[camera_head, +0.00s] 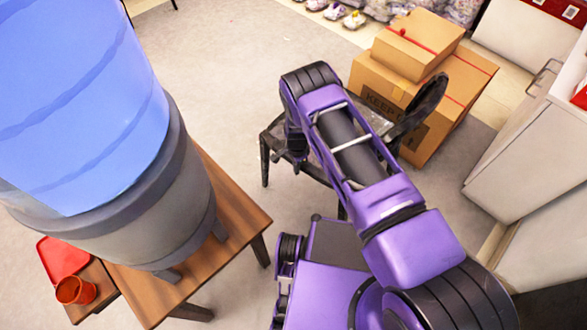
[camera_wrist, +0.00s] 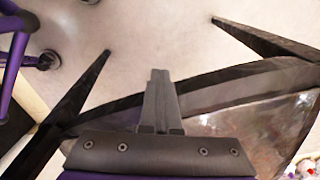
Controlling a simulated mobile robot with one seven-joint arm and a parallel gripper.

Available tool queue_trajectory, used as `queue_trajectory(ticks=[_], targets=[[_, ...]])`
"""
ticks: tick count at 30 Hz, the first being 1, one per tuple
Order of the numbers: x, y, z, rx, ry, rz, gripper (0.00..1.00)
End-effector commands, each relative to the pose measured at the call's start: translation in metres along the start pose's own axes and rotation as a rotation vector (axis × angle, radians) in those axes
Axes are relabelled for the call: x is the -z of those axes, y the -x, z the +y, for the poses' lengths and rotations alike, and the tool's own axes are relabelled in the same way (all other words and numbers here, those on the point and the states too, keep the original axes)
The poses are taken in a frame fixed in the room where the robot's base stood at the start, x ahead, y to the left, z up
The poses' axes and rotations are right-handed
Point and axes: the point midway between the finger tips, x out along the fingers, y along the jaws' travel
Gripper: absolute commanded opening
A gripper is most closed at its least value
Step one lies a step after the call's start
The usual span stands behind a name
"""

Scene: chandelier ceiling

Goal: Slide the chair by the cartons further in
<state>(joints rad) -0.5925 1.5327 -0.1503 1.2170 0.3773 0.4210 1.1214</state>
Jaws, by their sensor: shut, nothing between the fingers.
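The dark chair (camera_head: 425,102) stands in front of the cartons in the head view, with its rounded back beside them. My arm crosses over the chair and hides much of its seat. The chair also shows in the wrist view as a dark, glossy seat (camera_wrist: 262,118) with legs at the left and upper right. My gripper (camera_wrist: 157,74) is shut and empty. Its fingers overlap the seat's dark edge in the wrist view; I cannot tell whether they touch it. The stacked cartons (camera_head: 412,46) sit on the floor, close behind the chair.
A wooden table (camera_head: 238,208) bears a large blue water bottle (camera_head: 85,95) at the left. A red cup (camera_head: 76,290) is near the lower left. White cabinets (camera_head: 520,160) stand at the right. Floor is open at the upper left.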

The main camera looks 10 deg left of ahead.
Motion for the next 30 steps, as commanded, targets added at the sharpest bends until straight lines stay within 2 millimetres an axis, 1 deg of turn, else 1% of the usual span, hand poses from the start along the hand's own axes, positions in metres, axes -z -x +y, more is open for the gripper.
queue_trajectory(ticks=[5,8,11,18,24,27,30], targets=[[0.003,0.006,-0.002,0.005,-0.001,0.004,0.0],[0.003,0.017,-0.003,0.006,-0.001,0.004,0.0],[0.002,0.037,-0.003,0.006,-0.002,0.003,0.0],[0.0,0.096,-0.002,0.005,-0.001,0.002,0.0],[0.0,0.14,-0.001,0.003,0.0,0.001,0.0],[0.0,0.156,-0.001,0.003,0.0,0.001,0.0],[0.0,0.167,0.0,0.001,0.0,0.001,0.0]])
